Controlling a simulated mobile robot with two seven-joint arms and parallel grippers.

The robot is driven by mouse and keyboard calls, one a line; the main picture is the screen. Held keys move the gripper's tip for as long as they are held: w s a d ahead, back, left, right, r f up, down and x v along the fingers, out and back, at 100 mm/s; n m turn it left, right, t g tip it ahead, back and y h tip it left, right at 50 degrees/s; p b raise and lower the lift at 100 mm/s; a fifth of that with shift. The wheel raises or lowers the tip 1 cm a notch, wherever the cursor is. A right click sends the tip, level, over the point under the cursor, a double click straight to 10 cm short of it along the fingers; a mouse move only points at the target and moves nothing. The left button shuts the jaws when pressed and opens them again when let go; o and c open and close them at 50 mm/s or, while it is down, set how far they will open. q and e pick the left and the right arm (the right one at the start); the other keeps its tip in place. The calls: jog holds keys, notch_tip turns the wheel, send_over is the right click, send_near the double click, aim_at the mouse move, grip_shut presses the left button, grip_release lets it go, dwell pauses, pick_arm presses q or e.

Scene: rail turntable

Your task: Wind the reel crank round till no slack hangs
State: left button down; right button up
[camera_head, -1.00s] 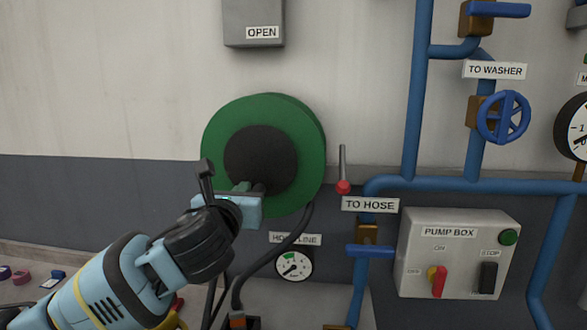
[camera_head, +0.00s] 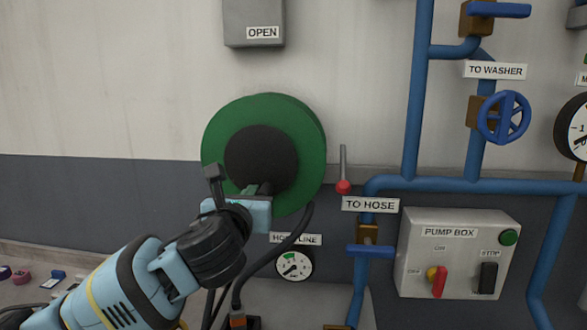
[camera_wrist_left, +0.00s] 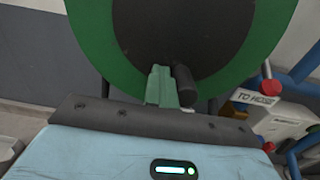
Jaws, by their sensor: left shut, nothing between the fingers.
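The hose reel has a green rim (camera_head: 225,115) and a dark hub (camera_head: 258,150), and is mounted on the wall. Its short black crank handle (camera_head: 267,187) sticks out low on the hub and shows in the left wrist view (camera_wrist_left: 184,86). My left gripper (camera_head: 249,189) is at the lower part of the hub. Its green fingers (camera_wrist_left: 160,87) are shut and empty, just left of the handle in the wrist view; whether they touch it I cannot tell. A black hose (camera_head: 277,248) hangs from the reel's lower right in a curve. My right gripper is out of view.
A red-knobbed lever (camera_head: 343,186) stands right of the reel. Below are a gauge (camera_head: 293,265) and a blue valve handle (camera_head: 370,251). The pump box (camera_head: 410,255) and blue pipes (camera_head: 415,110) fill the right. The wall left of the reel is clear.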

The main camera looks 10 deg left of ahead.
aim_at(280, 181)
pick_arm(q)
jog(key=shift+d+f, duration=0.1)
jog(key=shift+d, duration=0.65)
jog(key=shift+d, duration=0.6)
jog(key=shift+d+r, duration=0.1)
jog(key=shift+r, duration=0.1)
jog(key=shift+d+r, duration=0.2)
jog(key=shift+d, duration=0.35)
jog(key=shift+d+r, duration=0.1)
jog(key=shift+d+r, duration=0.35)
jog(key=shift+d, duration=0.15)
jog(key=shift+r, duration=0.1)
